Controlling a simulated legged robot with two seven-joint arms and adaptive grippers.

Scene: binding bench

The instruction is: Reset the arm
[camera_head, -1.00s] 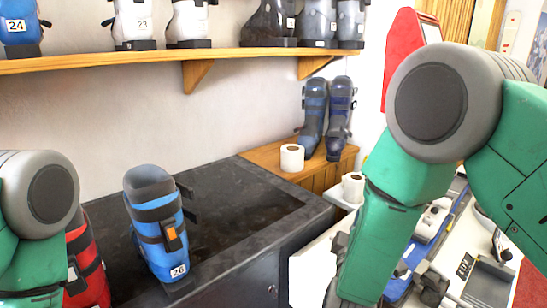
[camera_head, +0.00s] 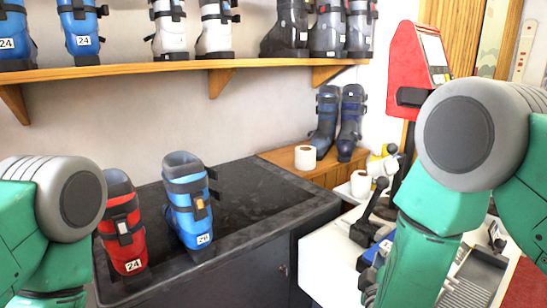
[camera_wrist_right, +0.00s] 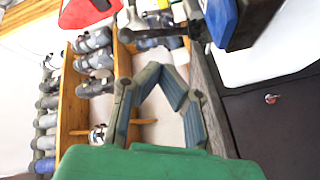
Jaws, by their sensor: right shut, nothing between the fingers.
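My right arm, green with a grey round joint, comes in from the right in the head view and reaches down over the white bench. Its gripper is mostly hidden behind the forearm there, with only a dark part (camera_head: 370,286) showing at the lower edge. In the right wrist view the gripper's two blue-padded fingers (camera_wrist_right: 168,84) come together with nothing between them. My left arm's grey joint and green links stand at the left of the head view; its gripper is out of frame.
A red boot (camera_head: 122,232) and a blue boot (camera_head: 189,212) stand on the dark counter (camera_head: 262,205). A white bench (camera_head: 328,262) carries tools by my right arm. Boots line the wooden shelf (camera_head: 160,71). A red machine (camera_head: 415,70) stands behind. The counter's right part is clear.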

